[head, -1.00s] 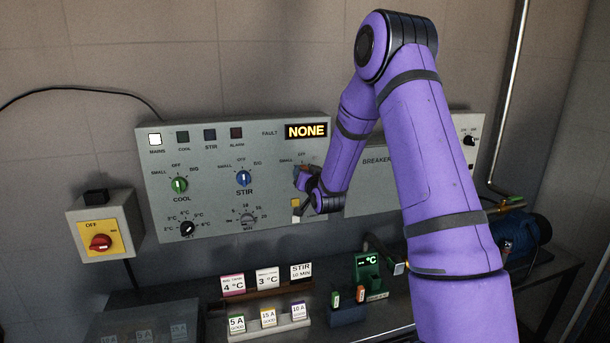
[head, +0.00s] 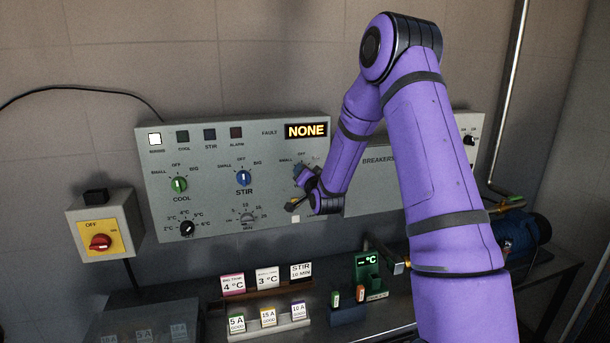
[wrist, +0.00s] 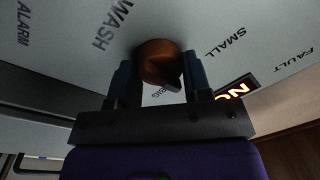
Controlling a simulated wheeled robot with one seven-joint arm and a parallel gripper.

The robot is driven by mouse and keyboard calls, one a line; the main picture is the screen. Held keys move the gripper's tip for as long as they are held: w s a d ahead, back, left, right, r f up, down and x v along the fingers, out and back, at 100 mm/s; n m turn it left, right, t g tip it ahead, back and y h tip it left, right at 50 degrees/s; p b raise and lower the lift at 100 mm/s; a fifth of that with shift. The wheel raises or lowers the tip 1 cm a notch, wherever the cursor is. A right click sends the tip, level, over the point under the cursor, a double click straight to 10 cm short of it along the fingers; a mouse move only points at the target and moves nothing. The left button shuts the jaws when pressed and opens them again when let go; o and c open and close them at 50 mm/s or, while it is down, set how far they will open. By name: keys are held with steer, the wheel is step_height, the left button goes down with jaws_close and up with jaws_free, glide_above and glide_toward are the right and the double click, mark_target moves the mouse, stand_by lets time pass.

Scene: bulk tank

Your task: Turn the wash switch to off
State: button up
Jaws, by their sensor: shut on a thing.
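The wash switch is an orange-brown round knob (wrist: 160,62) on the grey panel, with the WASH label beside it in the wrist view. My gripper (wrist: 160,78) is shut on this knob, one dark finger on each side. A dark wedge on the knob points down and slightly right in the wrist view, near a partly covered BIG label. SMALL is readable to the right; the OFF label is hidden there. In the head view my gripper (head: 304,176) is at the panel just below an OFF label, and it mostly covers the knob.
A red rotary switch (head: 100,242) is at left. Cards and small blocks stand on the bench below.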

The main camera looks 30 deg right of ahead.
steer(key=o, duration=0.9)
steer(key=v, duration=1.1)
steer(key=shift+w, duration=0.1)
